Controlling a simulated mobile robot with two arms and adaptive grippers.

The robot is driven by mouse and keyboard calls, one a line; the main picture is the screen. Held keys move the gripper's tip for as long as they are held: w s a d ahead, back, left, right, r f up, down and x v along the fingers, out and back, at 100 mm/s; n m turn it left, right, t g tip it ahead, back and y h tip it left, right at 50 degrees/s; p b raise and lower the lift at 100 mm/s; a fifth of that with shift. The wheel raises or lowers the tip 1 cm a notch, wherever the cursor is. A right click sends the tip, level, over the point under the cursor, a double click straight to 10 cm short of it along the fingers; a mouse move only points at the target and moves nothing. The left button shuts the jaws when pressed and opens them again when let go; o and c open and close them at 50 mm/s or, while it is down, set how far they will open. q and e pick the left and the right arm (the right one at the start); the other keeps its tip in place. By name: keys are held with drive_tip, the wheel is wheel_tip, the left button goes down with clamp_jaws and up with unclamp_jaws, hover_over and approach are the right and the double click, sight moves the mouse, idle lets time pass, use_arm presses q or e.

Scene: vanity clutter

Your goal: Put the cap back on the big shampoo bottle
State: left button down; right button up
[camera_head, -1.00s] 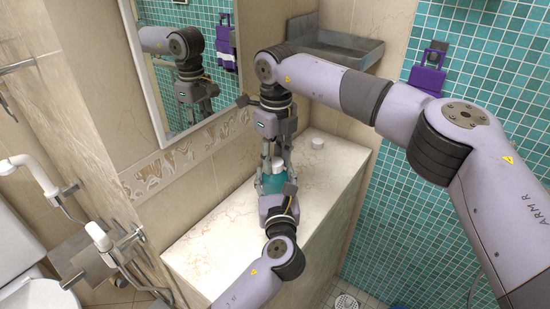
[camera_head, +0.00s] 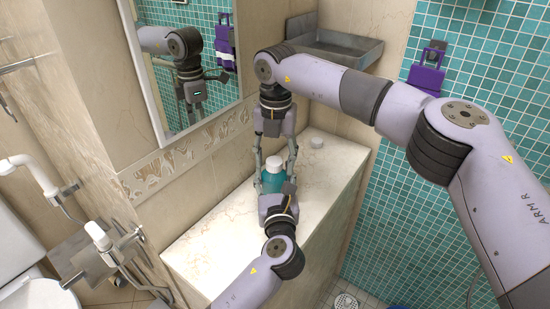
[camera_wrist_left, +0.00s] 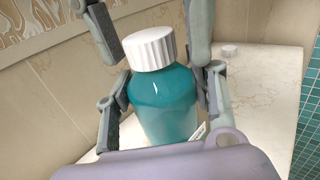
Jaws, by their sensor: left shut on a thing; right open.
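The teal shampoo bottle (camera_head: 271,183) stands on the vanity counter, and it fills the middle of the left wrist view (camera_wrist_left: 165,103). A white ribbed cap (camera_head: 274,163) sits on its top, in line with the bottle; it shows clearly in the left wrist view (camera_wrist_left: 151,48). My left gripper (camera_head: 275,188) is shut on the bottle's body from the front, one finger on each side. My right gripper (camera_head: 274,155) points down from above and is open. Its fingers are spread on both sides of the cap, with visible gaps in the left wrist view.
A small white round object (camera_head: 317,143) lies on the marble counter (camera_head: 210,245) at the back right. A mirror (camera_head: 190,70) hangs on the wall behind. A metal shelf (camera_head: 335,48) is at the back. The counter's front-left part is clear.

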use_arm(q)
drive_tip(key=shift+f, duration=0.25)
use_arm(e)
drive_tip(key=shift+r, duration=0.1)
wheel_tip(320, 180, up, 12)
idle(0.4)
use_arm(q)
drive_tip(key=c, duration=1.2)
unclamp_jaws()
drive_tip(key=o, duration=0.4)
drive_tip(key=shift+w, duration=0.1)
drive_tip(key=shift+o, duration=0.9)
drive_tip(key=shift+r, duration=0.15)
